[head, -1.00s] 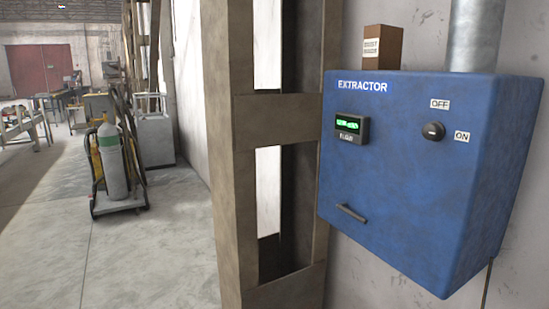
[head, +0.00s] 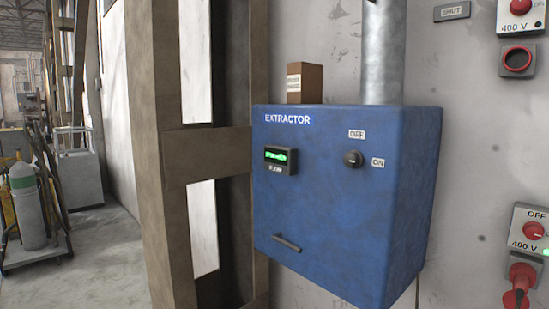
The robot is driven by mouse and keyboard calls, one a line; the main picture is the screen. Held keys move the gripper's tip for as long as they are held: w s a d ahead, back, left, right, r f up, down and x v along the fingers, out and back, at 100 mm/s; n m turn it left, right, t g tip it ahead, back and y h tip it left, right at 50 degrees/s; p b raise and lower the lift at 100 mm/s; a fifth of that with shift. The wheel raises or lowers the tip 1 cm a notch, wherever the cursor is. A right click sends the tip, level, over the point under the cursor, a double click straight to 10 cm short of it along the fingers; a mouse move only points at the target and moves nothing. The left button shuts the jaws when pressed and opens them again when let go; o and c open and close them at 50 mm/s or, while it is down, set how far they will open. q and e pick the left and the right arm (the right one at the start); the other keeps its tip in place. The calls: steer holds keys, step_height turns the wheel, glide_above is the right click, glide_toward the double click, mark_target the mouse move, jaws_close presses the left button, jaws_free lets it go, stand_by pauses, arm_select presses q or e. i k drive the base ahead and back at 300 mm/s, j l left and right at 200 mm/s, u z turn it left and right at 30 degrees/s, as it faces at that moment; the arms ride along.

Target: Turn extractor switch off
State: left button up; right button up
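The blue extractor box (head: 335,220) hangs on the wall right of centre in the head view, with EXTRACTOR lettered at its top left. Its black rotary switch (head: 353,158) is on the upper right of the front. An OFF label (head: 357,134) sits above the switch and an ON label (head: 378,163) to its right. The switch is too small to tell clearly where its pointer stands. A small display (head: 279,160) glows green. Neither of my grippers is in view.
A metal pipe (head: 384,55) rises from the box and a brown block (head: 305,84) stands on it. A steel column (head: 160,170) is at its left. Red 400 V switches (head: 532,232) are on the wall at right. A gas cylinder cart (head: 30,215) stands far left, on open floor.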

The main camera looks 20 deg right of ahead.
mark_target(355, 159)
steer(key=z, duration=1.25)
